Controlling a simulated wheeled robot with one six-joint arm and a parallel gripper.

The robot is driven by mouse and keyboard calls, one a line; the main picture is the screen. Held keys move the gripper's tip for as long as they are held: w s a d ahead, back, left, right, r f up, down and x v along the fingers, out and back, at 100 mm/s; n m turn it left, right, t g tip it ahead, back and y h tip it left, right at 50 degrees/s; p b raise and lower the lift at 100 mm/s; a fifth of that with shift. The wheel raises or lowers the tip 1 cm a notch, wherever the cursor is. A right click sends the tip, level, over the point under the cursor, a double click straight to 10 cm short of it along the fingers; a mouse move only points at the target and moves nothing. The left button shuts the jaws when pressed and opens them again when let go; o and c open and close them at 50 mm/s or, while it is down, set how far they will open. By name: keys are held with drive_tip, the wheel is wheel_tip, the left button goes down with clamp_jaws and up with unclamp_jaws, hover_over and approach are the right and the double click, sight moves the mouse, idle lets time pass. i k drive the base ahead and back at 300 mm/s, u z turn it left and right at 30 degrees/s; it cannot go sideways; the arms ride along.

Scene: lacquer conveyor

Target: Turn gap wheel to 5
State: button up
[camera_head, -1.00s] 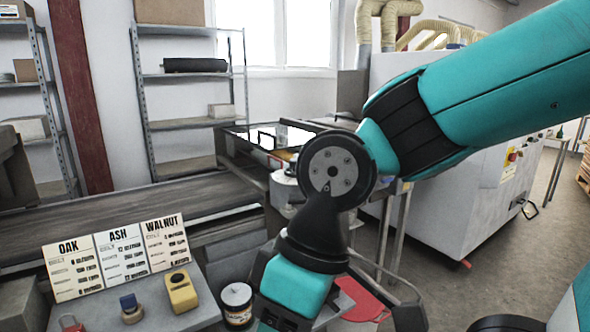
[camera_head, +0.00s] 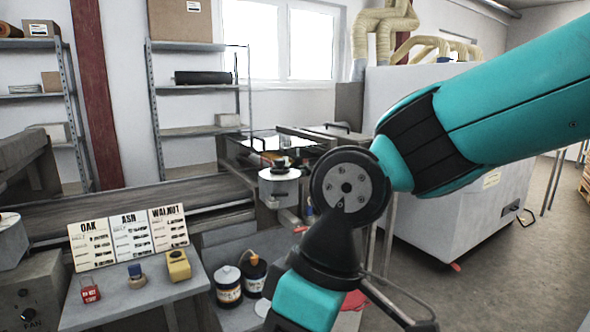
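A round pale grey drum with a dark piece on top (camera_head: 280,181) stands at the near end of the machine beside the conveyor, just left of my arm's elbow joint. It may be the gap wheel, but no number or pointer on it can be read. My arm crosses the right half of the view and bends down to the bottom edge, hiding part of the machine. My gripper is not visible, so its state and its place relative to the wheel are hidden.
Cards marked OAK, ASH and WALNUT (camera_head: 130,236) stand on a grey table with a yellow block (camera_head: 178,265) and a red tag (camera_head: 90,289). Two jars (camera_head: 229,287) stand right of it. The conveyor (camera_head: 120,207) runs behind. A FAN box (camera_head: 30,298) is lower left.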

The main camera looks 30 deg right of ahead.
sight(279, 168)
drive_tip(key=u, duration=0.05)
drive_tip(key=k, duration=0.6)
drive_tip(key=z, duration=0.95)
drive_tip(key=i, duration=0.6)
drive_tip(key=z, duration=0.6)
drive_tip(key=i, duration=0.85)
drive_tip(key=u, duration=0.9)
drive_tip(key=i, duration=0.55)
drive_tip(key=u, duration=0.6)
